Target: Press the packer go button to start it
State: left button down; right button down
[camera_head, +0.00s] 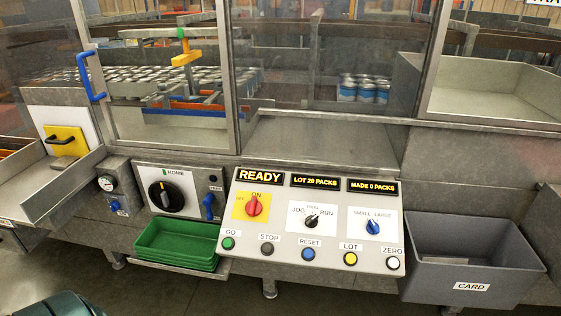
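The green GO button (228,243) is at the lower left of the sloped grey control panel (290,256), under its GO label. To its right in the same row are a grey STOP button (267,248), a blue RESET button (308,254), a yellow LOT button (350,258) and a white ZERO button (393,263). Above are a red ON knob (254,206), a black JOG/RUN knob (311,221) and a blue SMALL/LARGE knob (373,226). The displays read READY, LOT 20 PACKS and MADE 0 PACKS. Neither gripper is in view.
Stacked green trays (178,243) sit just left of the panel. A grey CARD bin (470,262) stands to its right. A black HOME dial (166,196) is left of the panel. Cans (362,88) stand behind the clear guards. Space before the panel looks free.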

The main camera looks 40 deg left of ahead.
aim_at(227, 243)
jog(key=u, duration=0.8)
